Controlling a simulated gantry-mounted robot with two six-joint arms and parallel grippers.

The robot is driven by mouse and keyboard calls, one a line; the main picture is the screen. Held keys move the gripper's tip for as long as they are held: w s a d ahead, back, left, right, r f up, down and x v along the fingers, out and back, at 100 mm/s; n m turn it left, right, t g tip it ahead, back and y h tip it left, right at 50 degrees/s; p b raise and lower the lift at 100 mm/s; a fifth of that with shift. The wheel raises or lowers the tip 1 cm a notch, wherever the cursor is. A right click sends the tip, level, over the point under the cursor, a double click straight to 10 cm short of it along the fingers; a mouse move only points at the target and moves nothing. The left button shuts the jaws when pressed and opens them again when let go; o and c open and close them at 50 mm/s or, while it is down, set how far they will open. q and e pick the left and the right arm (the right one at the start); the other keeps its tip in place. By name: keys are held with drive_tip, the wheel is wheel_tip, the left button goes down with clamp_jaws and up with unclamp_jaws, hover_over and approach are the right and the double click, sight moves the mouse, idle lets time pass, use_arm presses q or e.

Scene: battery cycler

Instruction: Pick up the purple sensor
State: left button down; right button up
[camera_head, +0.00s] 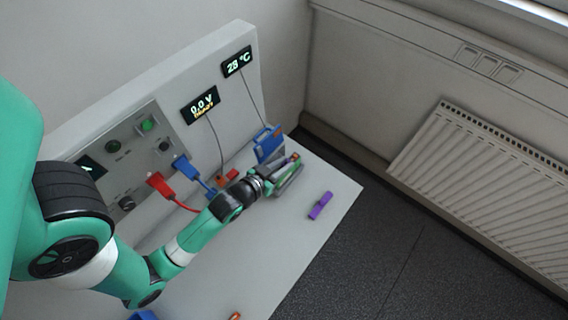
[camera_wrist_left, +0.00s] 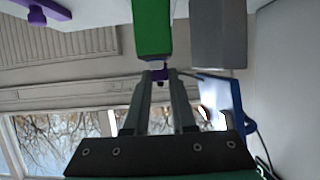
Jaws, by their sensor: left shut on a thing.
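A purple bar with a raised middle (camera_head: 320,205) lies on the bench near its right edge, apart from my gripper. It also shows at the top left of the left wrist view (camera_wrist_left: 42,10). My left gripper (camera_head: 288,173) is just left of it, by the blue holder. A green block (camera_wrist_left: 152,30) lies just beyond that piece; I cannot tell whether the two are joined. My right gripper is not in view.
A blue holder (camera_head: 268,145) stands behind my gripper. A grey panel (camera_head: 140,130) with knobs, displays and red and blue plugs borders the bench's back. A small orange thing lies on the near bench (camera_head: 235,316). The front bench (camera_head: 240,250) is largely clear.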

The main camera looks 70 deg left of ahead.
use_arm(q)
drive_tip(key=shift+r, duration=0.55)
drive_tip(key=w+d+r+p, duration=0.4)
drive_tip(key=d+r+p, duration=0.7)
drive_tip(key=p, duration=0.5)
drive_tip(key=shift+w+d+r, duration=0.2)
drive_tip(key=shift+d+r, duration=0.1)
drive_tip(key=shift+d, duration=0.85)
